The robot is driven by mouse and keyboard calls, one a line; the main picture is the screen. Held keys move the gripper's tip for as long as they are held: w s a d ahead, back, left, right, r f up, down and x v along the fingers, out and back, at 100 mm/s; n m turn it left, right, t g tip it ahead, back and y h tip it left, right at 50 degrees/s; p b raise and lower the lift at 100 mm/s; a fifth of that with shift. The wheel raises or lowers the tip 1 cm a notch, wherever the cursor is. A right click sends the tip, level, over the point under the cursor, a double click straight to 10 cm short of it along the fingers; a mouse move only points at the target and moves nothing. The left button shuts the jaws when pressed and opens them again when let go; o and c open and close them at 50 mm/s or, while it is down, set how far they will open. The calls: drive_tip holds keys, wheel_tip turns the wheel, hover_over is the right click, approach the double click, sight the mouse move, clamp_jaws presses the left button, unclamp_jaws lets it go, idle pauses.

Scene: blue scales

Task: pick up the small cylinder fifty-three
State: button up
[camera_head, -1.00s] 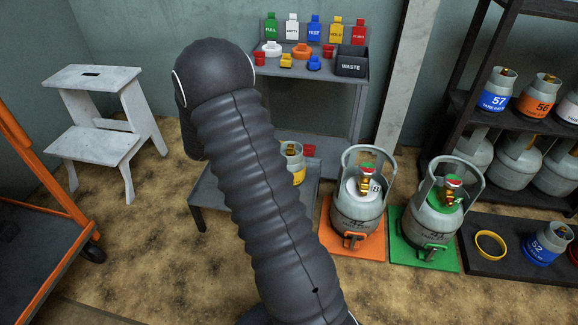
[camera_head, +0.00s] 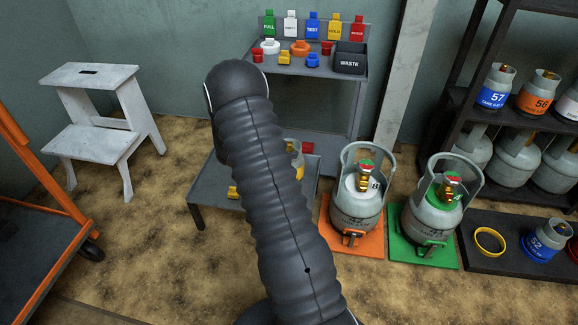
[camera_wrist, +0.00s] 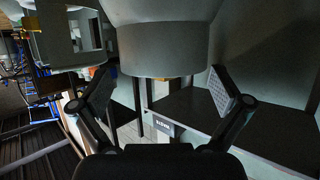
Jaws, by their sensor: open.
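A small grey cylinder with a yellow band (camera_head: 299,171) stands on the low dark table (camera_head: 222,192) in the head view, partly hidden behind my arm. Its number cannot be read, so I cannot tell whether it is fifty-three. My gripper (camera_wrist: 160,92) shows in the wrist view with its fingers spread wide and empty. A large pale grey rounded body (camera_wrist: 165,40) shows close up, above and between the fingertips, with a brass-coloured bit at its lower edge. Its number is not visible and contact cannot be seen. My arm hides the gripper in the head view.
Two large cylinders stand on orange (camera_head: 345,240) and green (camera_head: 425,252) mats. Cylinder 52 (camera_head: 545,241) and a yellow ring (camera_head: 489,241) sit on a black platform at right. A rack holds cylinders 57 (camera_head: 495,88) and 56 (camera_head: 537,92). A white step stool (camera_head: 92,145) stands left.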

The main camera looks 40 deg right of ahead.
sight(293, 147)
drive_tip(key=shift+d+f, duration=0.4)
drive_tip(key=shift+d, duration=0.05)
drive_tip(key=x, duration=0.4)
drive_tip(key=shift+w+f+b, duration=0.2)
drive_tip(key=shift+f+b, duration=0.05)
drive_tip(key=shift+b, duration=0.15)
drive_tip(key=shift+a, duration=0.1)
drive_tip(key=c, duration=1.4)
drive_tip(key=shift+c, duration=1.1)
drive_tip(key=shift+r, duration=0.15)
